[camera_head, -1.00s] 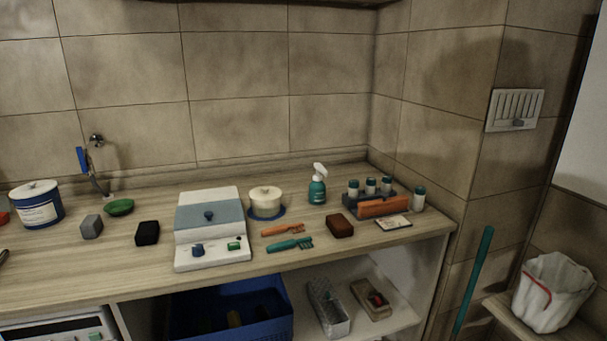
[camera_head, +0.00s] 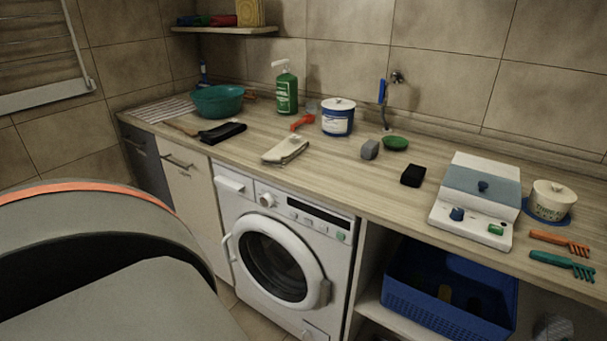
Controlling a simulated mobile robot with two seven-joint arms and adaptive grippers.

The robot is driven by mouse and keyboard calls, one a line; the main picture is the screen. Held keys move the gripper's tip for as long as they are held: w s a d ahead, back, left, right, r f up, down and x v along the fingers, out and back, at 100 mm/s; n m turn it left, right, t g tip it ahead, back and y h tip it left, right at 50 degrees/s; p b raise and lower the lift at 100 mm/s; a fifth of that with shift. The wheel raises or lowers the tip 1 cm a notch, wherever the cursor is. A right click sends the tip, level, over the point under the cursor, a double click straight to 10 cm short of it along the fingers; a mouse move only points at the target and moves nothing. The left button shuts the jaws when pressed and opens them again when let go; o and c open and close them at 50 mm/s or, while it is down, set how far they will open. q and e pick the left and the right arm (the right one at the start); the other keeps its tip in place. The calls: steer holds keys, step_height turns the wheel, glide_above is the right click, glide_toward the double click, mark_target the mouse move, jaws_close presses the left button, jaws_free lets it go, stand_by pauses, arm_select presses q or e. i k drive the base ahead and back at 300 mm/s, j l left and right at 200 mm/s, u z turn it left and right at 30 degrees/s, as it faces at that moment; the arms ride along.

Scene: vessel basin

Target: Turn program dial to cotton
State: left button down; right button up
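A white front-loading washing machine (camera_head: 262,298) stands under the counter in the head view, its round door (camera_head: 274,266) shut. A round knob, the program dial (camera_head: 267,200), sits on its upper front panel, between the detergent drawer (camera_head: 230,183) and a dark display strip (camera_head: 318,216). The markings around the dial are too small to read. Neither gripper shows in the head view. A large grey part of my own body covers the lower left.
A blue crate (camera_head: 425,310) sits on the shelf right of the machine. A cabinet (camera_head: 191,188) stands left of it.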

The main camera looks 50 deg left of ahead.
mark_target(267, 200)
steer(key=j+u, duration=0.1)
steer(key=u, duration=0.4)
steer(key=i+j+u, duration=0.1)
steer(key=u, duration=0.4)
steer(key=i+u, duration=0.15)
steer(key=u, duration=0.35)
